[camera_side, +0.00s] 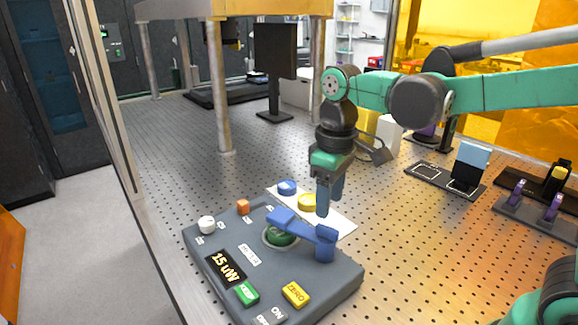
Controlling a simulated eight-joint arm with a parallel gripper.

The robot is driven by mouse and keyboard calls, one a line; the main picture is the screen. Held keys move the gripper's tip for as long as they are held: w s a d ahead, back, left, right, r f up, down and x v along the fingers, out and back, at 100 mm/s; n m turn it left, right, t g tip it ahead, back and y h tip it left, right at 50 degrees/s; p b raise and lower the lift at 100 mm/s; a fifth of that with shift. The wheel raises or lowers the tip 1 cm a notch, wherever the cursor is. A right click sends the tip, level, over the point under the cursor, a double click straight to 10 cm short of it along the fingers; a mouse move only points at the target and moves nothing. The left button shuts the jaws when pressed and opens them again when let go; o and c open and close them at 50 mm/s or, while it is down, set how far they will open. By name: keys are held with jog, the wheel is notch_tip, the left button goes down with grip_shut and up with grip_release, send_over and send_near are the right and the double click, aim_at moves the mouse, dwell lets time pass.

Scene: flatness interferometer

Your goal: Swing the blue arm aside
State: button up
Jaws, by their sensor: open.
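The blue arm (303,231) lies across the top of a dark grey control box (215,240). Its raised post end (325,245) is at the right, and its broad end is at the left. It passes partly over a round green part (277,240) set in a pale ring. My gripper (330,205) points down, with its dark blue fingers open and nothing seen between them. The fingertips are above and behind the blue arm, near its post end. In this view I cannot tell the exact gap between fingers and arm.
The box also carries a lit display (226,268), a green button (246,293), a yellow button (295,293), an orange knob (243,207) and a white knob (206,225). A white sheet (342,221) with blue and yellow round pieces lies behind.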

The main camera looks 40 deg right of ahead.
aim_at(326, 227)
jog(key=shift+f, duration=2.85)
grip_shut()
